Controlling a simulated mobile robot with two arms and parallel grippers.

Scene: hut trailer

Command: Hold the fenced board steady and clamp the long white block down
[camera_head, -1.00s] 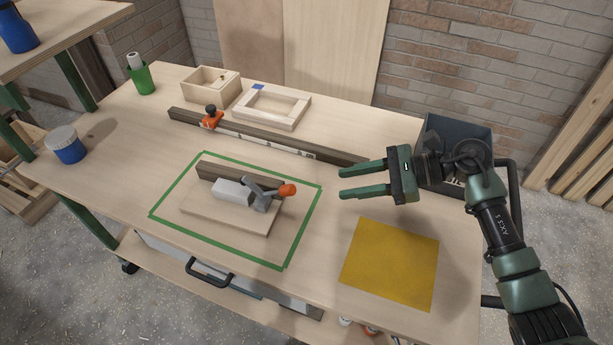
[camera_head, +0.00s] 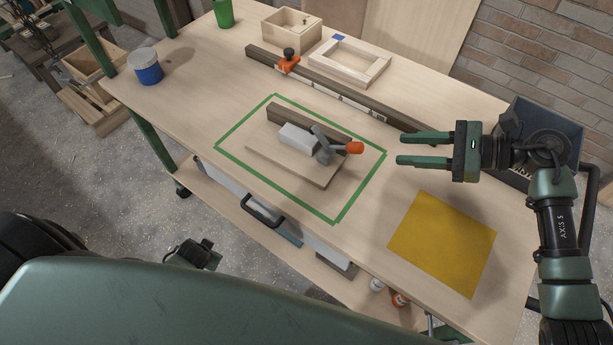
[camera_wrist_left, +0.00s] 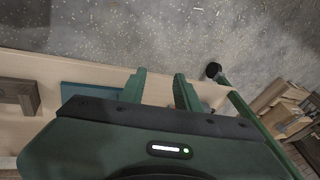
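The light wooden board (camera_head: 258,157) lies flat inside a green outlined rectangle (camera_head: 243,171) on the bench. A dark wooden fence (camera_head: 340,140) stands along its far side. The white block (camera_head: 295,137) lies on the board in front of the fence. A grey toggle clamp (camera_head: 322,149) with an orange handle tip (camera_head: 355,147) is at the block's right end; I cannot tell whether it presses on it. My right gripper (camera_head: 424,149) is open and empty, right of the handle, fingers pointing left. My left gripper (camera_wrist_left: 159,84) is open and empty in the left wrist view, beside the bench edge.
A yellow sheet (camera_head: 442,243) lies at the bench's right front. A long dark rail (camera_head: 335,93) with an orange-based knob (camera_head: 288,62), a wooden frame (camera_head: 350,63) and an open box (camera_head: 290,28) are behind. A blue jar (camera_head: 146,68) stands left. Bare bench surrounds the green outline.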

